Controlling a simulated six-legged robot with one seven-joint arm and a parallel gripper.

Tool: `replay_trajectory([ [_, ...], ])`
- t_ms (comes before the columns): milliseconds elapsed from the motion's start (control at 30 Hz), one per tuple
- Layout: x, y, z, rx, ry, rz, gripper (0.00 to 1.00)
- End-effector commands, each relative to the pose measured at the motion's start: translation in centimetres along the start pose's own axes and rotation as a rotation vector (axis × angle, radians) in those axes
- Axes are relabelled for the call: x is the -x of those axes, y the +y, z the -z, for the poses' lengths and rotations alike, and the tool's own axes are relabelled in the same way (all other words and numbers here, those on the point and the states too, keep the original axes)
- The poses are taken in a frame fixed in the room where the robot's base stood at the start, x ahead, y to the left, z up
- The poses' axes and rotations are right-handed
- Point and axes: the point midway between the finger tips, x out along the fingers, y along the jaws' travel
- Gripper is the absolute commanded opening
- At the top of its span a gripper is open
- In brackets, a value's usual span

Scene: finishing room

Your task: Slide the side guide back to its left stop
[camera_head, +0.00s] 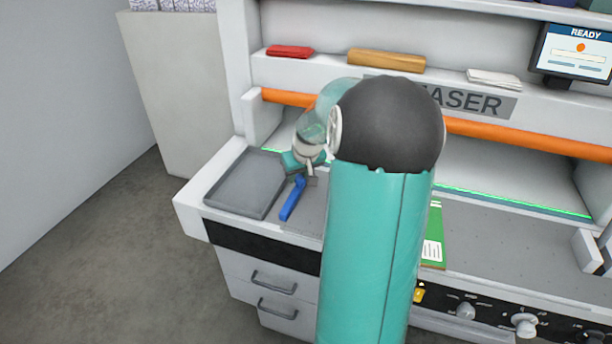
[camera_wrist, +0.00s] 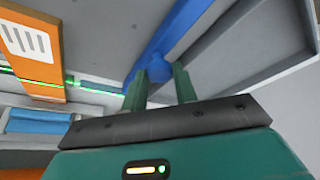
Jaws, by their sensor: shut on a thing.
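The side guide is a blue bar (camera_head: 292,201) on the grey bed, just right of the grey tray. In the wrist view the blue bar (camera_wrist: 187,25) runs from upper right down to a rounded blue knob. My gripper (camera_head: 307,171) is over the bar's far end. In the wrist view its two green fingers (camera_wrist: 160,82) stand on either side of the knob, shut on it. The left stop cannot be made out clearly. My arm covers the bed to the right of the guide.
The grey tray (camera_head: 213,202) sits at the bed's left end. A green booklet (camera_head: 435,225) lies right of my arm. An orange bar (camera_head: 530,139) crosses the machine above the bed. A red item (camera_head: 289,51) and an amber block (camera_head: 386,60) lie on the ledge above.

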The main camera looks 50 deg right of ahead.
Motion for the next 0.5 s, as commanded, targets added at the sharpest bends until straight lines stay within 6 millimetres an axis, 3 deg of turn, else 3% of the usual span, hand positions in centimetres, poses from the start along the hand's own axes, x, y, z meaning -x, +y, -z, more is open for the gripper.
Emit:
replay_trajectory([
  [233,0.03,-0.46,0.41,0.004,0.008,0.004,0.0],
  [267,0.03,-0.47,0.41,0.004,0.008,0.005,0.34],
  [300,0.03,-0.46,0.4,0.004,0.008,0.005,0.42],
  [367,0.03,-0.41,0.35,0.004,0.007,0.004,0.5],
  [500,0.02,-0.31,0.27,0.003,0.006,0.003,0.5],
])
